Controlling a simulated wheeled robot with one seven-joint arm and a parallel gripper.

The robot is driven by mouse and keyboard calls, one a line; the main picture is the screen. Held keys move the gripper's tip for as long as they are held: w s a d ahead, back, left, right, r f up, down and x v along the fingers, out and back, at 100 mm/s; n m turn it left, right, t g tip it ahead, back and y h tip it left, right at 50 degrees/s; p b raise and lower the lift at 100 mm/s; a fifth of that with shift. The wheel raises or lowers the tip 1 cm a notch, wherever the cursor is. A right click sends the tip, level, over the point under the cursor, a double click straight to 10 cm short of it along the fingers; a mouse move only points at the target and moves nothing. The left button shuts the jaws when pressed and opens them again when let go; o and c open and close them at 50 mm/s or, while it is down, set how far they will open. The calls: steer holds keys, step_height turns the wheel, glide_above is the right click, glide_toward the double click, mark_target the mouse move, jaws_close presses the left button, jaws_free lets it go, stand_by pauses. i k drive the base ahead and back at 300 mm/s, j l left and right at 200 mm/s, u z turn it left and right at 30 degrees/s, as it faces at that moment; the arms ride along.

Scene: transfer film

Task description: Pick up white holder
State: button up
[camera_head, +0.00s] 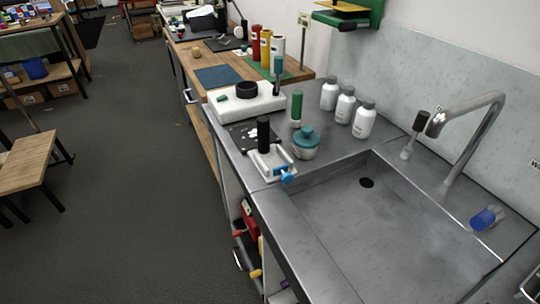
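A small white holder-like piece (261,166) lies on the steel counter at the near left corner of the sink. A black upright cylinder (264,136) stands at its back edge, and a blue knob (287,176) shows at its right end. A larger white block (268,104) with a black ring on top sits farther back on the counter. I cannot tell for sure which of the two the task calls the white holder. My gripper is not in view.
A teal-lidded pot (306,146), a green tube (297,106) and white bottles (346,105) stand close by to the right. The sink basin (390,230) is empty, with a tall faucet (470,140) behind it.

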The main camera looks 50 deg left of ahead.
mark_target(268, 156)
steer(key=i+j+u, duration=0.15)
steer(key=j+u, duration=0.15)
steer(key=j, duration=0.2)
steer(key=i+j+u, duration=0.25)
steer(key=j, duration=0.25)
steer(key=i+j+u, duration=0.3)
steer(key=j, duration=0.15)
steer(key=i+j+u, duration=0.3)
steer(key=k+j, duration=0.1)
